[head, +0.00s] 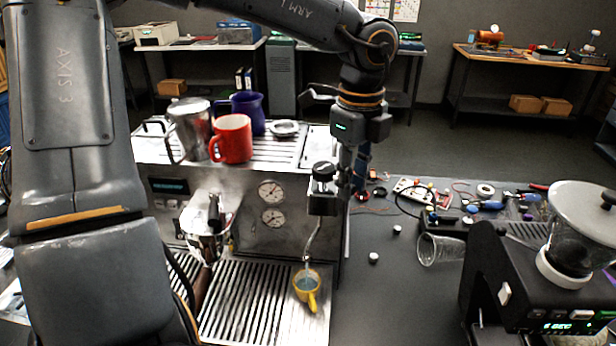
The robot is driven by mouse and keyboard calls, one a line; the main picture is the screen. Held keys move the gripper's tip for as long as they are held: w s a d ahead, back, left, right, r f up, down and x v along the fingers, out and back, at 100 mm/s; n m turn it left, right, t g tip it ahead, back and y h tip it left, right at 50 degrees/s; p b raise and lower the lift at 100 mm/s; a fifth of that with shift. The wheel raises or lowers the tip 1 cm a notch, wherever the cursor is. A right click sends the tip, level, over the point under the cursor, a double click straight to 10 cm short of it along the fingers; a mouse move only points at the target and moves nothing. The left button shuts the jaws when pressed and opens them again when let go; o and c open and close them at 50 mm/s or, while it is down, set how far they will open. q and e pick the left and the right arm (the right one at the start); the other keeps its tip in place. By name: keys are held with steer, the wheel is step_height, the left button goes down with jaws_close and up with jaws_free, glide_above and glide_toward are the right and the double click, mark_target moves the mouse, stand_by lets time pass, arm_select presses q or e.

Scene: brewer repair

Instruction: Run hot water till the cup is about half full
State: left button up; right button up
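The yellow cup (312,301) stands upright on the drip grate (255,305), under the thin bent hot-water spout (313,240) of the espresso machine (240,190). Pale bluish water shows inside the cup; its exact level is hard to judge. A thin pale streak lies between spout tip and cup, too small to tell as flow. The black knob (323,171) sits on top of the spout's block (325,203). My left gripper (351,188) points down just right of the knob. Its fingertips are partly hidden, so its opening is unclear. My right gripper is not in view.
A steel pitcher (190,128), red mug (231,139) and purple pitcher (248,112) stand on the machine. A portafilter (208,240) hangs at the group head. A glass (441,250) lies on its side near the grinder (535,285). Tools clutter the counter's back right.

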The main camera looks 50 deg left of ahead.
arm_select(q)
steer(key=shift+s, duration=0.1)
steer(key=shift+s+a+m, duration=0.4)
steer(key=shift+s+m, duration=0.45)
steer(key=shift+m, duration=0.85)
steer(key=shift+s+a+m, duration=0.4)
steer(key=shift+s+m, duration=0.45)
steer(key=shift+m, duration=0.85)
steer(key=shift+s+a+m, duration=0.4)
steer(key=shift+s+m, duration=0.45)
steer(key=shift+m, duration=0.85)
steer(key=o, duration=0.4)
step_height(320, 180, up, 7)
